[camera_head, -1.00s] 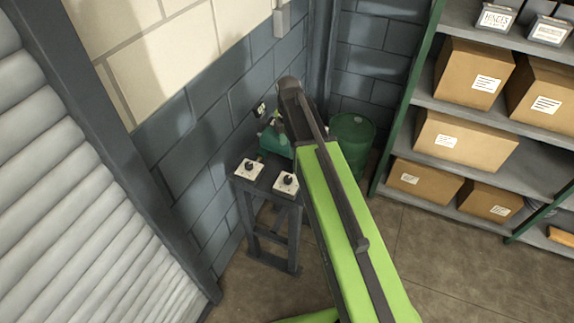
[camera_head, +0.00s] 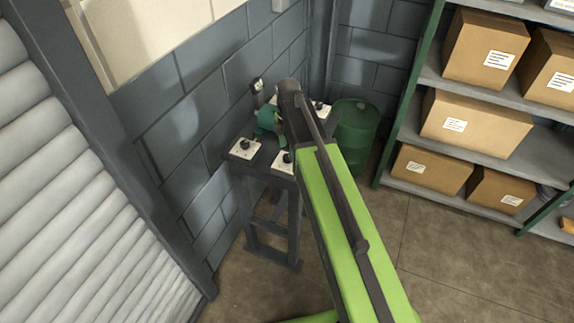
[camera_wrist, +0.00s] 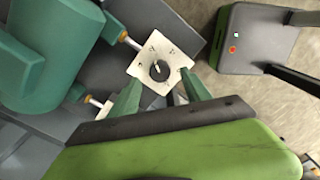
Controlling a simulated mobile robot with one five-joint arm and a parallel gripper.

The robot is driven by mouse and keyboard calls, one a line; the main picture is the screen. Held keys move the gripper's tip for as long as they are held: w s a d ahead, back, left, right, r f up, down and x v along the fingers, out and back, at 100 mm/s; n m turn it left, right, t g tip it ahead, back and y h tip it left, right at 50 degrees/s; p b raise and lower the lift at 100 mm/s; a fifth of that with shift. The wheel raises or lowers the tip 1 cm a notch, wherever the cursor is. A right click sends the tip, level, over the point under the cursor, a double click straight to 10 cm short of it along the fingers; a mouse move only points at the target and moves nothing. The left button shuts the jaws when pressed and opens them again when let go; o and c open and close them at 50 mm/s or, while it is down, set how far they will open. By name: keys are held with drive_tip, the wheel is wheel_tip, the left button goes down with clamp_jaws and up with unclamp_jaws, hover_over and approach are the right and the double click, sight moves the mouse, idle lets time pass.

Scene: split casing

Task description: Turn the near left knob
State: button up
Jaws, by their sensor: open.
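The near left knob (camera_head: 244,145) is a black knob on a white plate at the left front of the dark stand. A second white plate with a black knob (camera_head: 287,158) lies to its right, partly behind my arm. In the wrist view a black knob (camera_wrist: 159,70) sits on a marked white plate (camera_wrist: 146,58); I cannot tell which of the knobs it is. My gripper (camera_wrist: 158,86) is open, its two green fingers apart with the knob showing just beyond and between them. Contact is not visible. In the head view my arm hides the gripper.
A teal casing (camera_head: 268,123) stands behind the near knobs on the stand (camera_head: 262,185), and fills the left of the wrist view. Another white plate (camera_head: 322,109) shows behind my arm. A green barrel (camera_head: 356,135) and shelves with boxes (camera_head: 476,130) stand right. The wall is close left.

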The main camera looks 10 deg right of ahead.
wheel_tip(320, 180, down, 4)
drive_tip(key=shift+b, duration=1.25)
drive_tip(key=shift+r, duration=0.1)
clamp_jaws()
